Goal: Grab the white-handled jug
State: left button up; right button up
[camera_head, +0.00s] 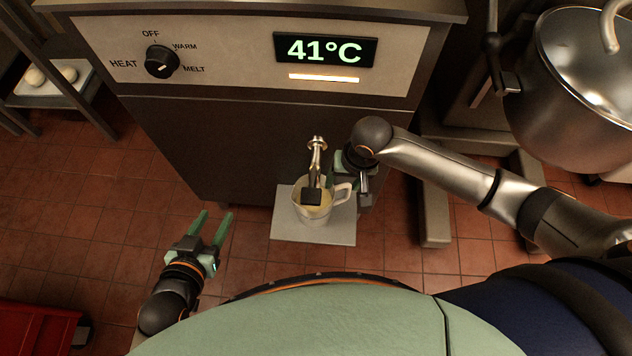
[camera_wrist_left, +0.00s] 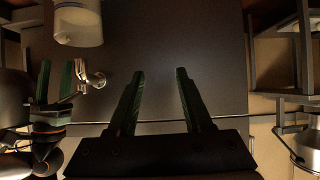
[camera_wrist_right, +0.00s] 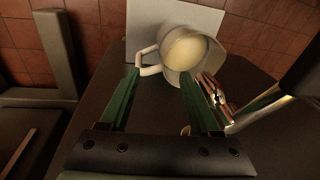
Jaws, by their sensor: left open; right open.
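The white-handled jug (camera_head: 299,209) stands upright under the tap (camera_head: 317,160) on a light square plate (camera_head: 290,233). It holds pale yellow liquid, and its handle (camera_head: 343,193) points right. My right gripper (camera_head: 348,186) is open beside the tap, just above the handle. In the right wrist view the handle (camera_wrist_right: 149,68) lies between and just past the open fingertips (camera_wrist_right: 160,74); contact cannot be told. My left gripper (camera_head: 213,216) is open and empty, left of the plate. The left wrist view shows part of the jug (camera_wrist_left: 78,25) at its top left.
The dark heating cabinet (camera_head: 210,140) stands behind the jug, with a dial (camera_head: 161,62) and a display (camera_head: 325,50) reading 41°C. A large steel pot (camera_head: 570,85) is at the upper right. A red object (camera_head: 35,330) lies lower left. Tiled floor around my left gripper is clear.

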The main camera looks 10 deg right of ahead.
pick_arm(q)
jog(key=w+r+m+t+h+b, duration=0.15)
jog(key=r+t, duration=0.25)
jog(key=r, duration=0.5)
jog(key=w+r+m+t+h+b, duration=0.1)
jog(key=w+r+t+b, duration=0.2)
jog(key=r, duration=0.5)
pick_arm(e)
jog(key=f, duration=0.4)
jog(key=w+a+f+b, duration=0.1)
jog(key=f, duration=0.3)
jog(key=w+f+b, duration=0.1)
jog(key=f, duration=0.3)
jog(key=shift+w+a, duration=0.15)
jog(key=shift+a, duration=0.1)
pick_arm(q)
jog(key=s+d+r+m+t+h, duration=0.1)
jog(key=s+r+m+t+h, duration=0.1)
jog(key=r, duration=0.5)
jog(key=s+d+r+m+t+h, duration=0.1)
jog(key=s+r+m+t+h, duration=0.1)
jog(key=s+r+m+h, duration=0.3)
notch_tip(320, 180, up, 2)
jog(key=shift+r+h, duration=0.2)
jog(key=shift+h, duration=1.05)
jog(key=shift+m, duration=0.25)
pick_arm(e)
jog(key=shift+c, duration=0.4)
